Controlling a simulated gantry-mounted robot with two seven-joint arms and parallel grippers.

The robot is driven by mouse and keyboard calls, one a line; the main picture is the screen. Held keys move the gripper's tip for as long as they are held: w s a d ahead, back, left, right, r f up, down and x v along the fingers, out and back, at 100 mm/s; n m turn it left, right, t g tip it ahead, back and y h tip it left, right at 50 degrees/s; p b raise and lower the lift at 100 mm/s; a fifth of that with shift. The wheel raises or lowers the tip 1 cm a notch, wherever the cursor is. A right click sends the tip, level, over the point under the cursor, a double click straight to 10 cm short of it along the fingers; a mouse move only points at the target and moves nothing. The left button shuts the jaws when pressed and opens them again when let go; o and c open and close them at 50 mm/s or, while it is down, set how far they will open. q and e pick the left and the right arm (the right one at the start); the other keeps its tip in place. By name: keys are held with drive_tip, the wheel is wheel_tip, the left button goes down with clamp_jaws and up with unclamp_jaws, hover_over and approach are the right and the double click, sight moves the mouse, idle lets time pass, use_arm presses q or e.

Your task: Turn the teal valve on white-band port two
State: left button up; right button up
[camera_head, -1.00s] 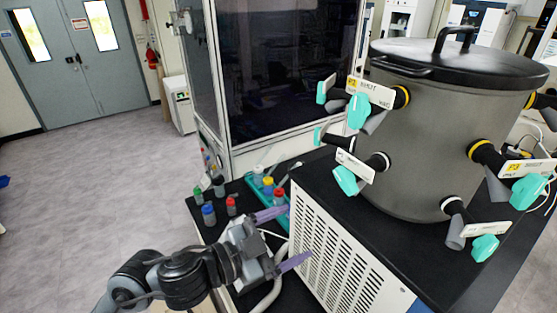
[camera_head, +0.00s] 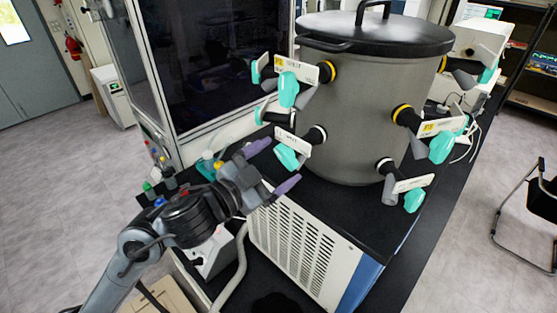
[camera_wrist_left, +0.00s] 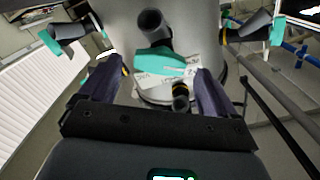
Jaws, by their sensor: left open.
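The grey drum (camera_head: 350,120) carries several ports with yellow or white bands, each with a teal valve. One white-band port (camera_head: 317,134) at the drum's lower left has a teal valve (camera_head: 287,157) and a white label. Another white-band port (camera_head: 384,166) at the lower front has a teal valve (camera_head: 414,200). The label writing is too small to tell which is port two. My left gripper (camera_head: 274,166) is open, its purple fingers just left of the lower-left valve. In the left wrist view, a teal valve (camera_wrist_left: 165,62) shows between the fingers, beyond the tips. My right gripper is out of view.
The drum stands on a black bench top (camera_head: 330,205) above a white vented unit (camera_head: 305,250). Yellow-band valves stick out above and to the right, including one upper-left valve (camera_head: 288,90). A dark-windowed cabinet (camera_head: 215,60) stands behind.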

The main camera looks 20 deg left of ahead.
use_arm(q)
drive_tip(key=shift+w+d, duration=0.25)
drive_tip(key=shift+w, duration=0.3)
drive_tip(key=c, duration=1.1)
drive_tip(key=shift+o, duration=0.2)
